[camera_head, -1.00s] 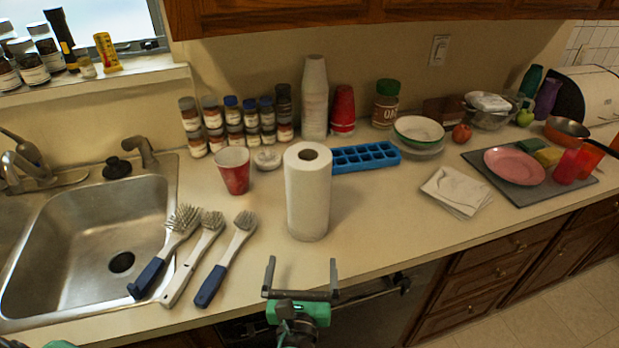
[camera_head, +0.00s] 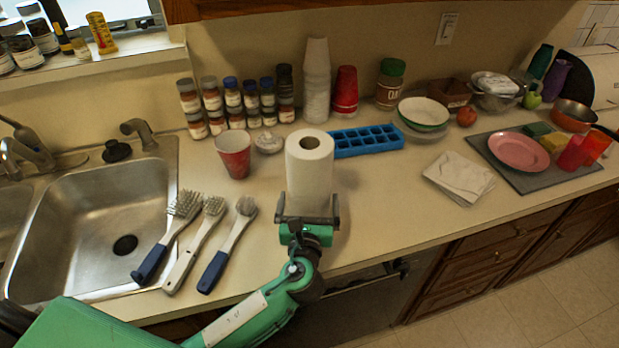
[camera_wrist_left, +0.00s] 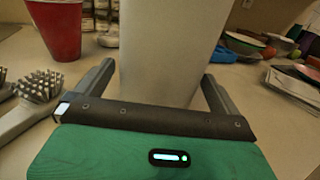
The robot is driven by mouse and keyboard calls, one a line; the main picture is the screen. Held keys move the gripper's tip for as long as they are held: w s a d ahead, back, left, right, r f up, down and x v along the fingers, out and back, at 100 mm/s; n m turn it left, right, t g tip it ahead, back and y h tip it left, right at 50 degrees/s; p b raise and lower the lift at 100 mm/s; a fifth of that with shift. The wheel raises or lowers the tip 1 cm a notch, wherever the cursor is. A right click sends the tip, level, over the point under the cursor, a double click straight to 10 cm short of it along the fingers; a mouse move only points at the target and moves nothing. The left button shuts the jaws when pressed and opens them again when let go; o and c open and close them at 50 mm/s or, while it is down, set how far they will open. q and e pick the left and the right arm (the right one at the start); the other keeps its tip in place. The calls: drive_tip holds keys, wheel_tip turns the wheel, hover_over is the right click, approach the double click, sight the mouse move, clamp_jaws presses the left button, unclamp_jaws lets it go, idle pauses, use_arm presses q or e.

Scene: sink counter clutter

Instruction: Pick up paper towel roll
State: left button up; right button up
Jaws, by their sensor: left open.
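The white paper towel roll (camera_head: 309,172) stands upright on the counter, right of the red cup, in the head view. My left gripper (camera_head: 307,208) is in front of its lower part, with the arm coming in from the lower left. In the left wrist view the roll (camera_wrist_left: 170,50) fills the middle, between the two fingers of the left gripper (camera_wrist_left: 158,85). The fingers are open, one on each side of it, with a gap visible at the sides. The roll's base is hidden behind the gripper. My right gripper is not in view.
A red cup (camera_head: 234,154) stands left of the roll, with several brushes (camera_head: 204,243) lying front left beside the sink (camera_head: 90,232). A blue ice tray (camera_head: 365,140) lies behind right. Napkins (camera_head: 459,178) lie to the right. Counter between roll and napkins is clear.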

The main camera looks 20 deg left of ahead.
use_arm(q)
drive_tip(key=x, duration=0.3)
drive_tip(key=shift+c, duration=0.9)
drive_tip(key=c, duration=0.7)
drive_tip(key=shift+c, duration=0.2)
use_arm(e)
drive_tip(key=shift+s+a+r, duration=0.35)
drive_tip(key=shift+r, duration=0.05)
use_arm(q)
drive_tip(key=shift+r, duration=0.1)
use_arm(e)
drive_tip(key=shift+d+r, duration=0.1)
